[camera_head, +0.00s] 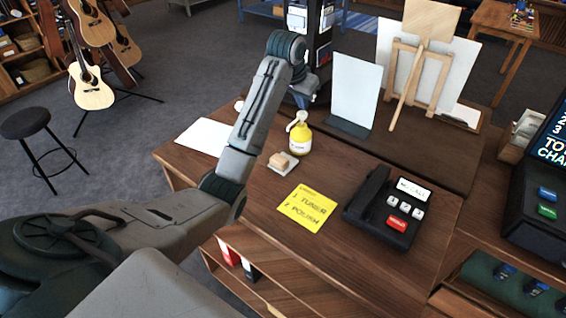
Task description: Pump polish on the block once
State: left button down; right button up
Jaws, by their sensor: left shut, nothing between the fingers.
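A yellow pump bottle (299,141) with a pale pump top stands upright on the wooden counter (350,155). A small tan block (280,160) sits on a white square dish or pad just left of and in front of the bottle. My left arm reaches in from the left and bends over at the top. My left gripper (302,100) is shut and empty, a little above the pump top in the picture; I cannot tell whether it touches it. Part of the gripper is hidden by my arm. My right gripper is not in view.
A yellow note (308,208) reading "1 TUNER 2 POLISH" and a black desk phone (387,205) lie in front. A white sheet (205,136) is partly behind my arm. A white upright panel (356,90) and an easel (420,75) stand behind. A register screen (555,140) is at right.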

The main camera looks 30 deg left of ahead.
pick_arm(q)
jog(key=shift+f, duration=1.3)
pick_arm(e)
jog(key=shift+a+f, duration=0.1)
pick_arm(q)
jog(key=shift+f, duration=0.1)
jog(key=shift+r+p, duration=0.3)
jog(key=shift+r, duration=1.1)
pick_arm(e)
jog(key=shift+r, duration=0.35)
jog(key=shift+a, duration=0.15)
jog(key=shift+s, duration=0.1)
